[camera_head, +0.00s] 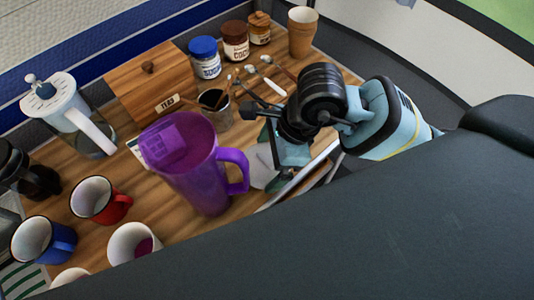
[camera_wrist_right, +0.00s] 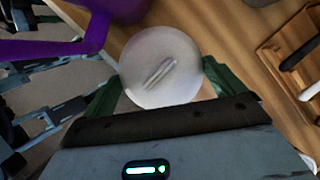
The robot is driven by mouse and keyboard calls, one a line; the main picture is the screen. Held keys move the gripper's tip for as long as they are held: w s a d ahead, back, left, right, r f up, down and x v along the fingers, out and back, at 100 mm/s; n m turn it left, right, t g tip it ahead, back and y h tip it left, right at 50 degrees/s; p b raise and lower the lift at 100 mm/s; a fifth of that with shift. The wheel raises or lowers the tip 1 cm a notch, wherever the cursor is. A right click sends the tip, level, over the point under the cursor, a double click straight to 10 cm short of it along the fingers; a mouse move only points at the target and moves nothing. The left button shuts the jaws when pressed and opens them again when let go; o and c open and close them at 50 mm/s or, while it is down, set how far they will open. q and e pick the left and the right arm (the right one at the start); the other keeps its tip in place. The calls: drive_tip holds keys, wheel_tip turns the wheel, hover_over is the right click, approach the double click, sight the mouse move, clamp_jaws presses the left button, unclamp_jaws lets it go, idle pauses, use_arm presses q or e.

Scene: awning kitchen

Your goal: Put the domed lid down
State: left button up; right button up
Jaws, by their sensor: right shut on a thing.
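The domed lid (camera_wrist_right: 160,62) is a round, pale, translucent dome with a slim bar handle on top, in the right wrist view. My right gripper (camera_wrist_right: 160,88) is shut on it, with a dark green finger on each side of the rim. In the head view the lid (camera_head: 263,166) is partly hidden under the right gripper (camera_head: 284,150), just right of the purple pitcher (camera_head: 196,165) and near the counter's edge. Whether the lid touches the wooden counter (camera_head: 165,228) cannot be told. My left gripper is not in view.
The pitcher's handle is close beside the lid. Behind stand a cup with utensils (camera_head: 216,117), spoons, a wooden tea box (camera_head: 150,85), jars (camera_head: 205,60) and paper cups (camera_head: 301,32). Several mugs (camera_head: 98,200) and a white-handled jug (camera_head: 70,115) stand left.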

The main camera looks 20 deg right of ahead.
sight(267, 158)
drive_tip(key=shift+w+d, duration=0.1)
drive_tip(key=shift+w, duration=0.65)
drive_tip(key=shift+w+d+f, duration=0.1)
drive_tip(key=shift+w, duration=0.35)
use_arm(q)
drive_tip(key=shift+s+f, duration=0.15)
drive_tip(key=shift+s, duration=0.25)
use_arm(e)
drive_tip(key=shift+f, duration=1.8)
drive_tip(key=shift+f, duration=0.15)
drive_tip(key=o, duration=0.6)
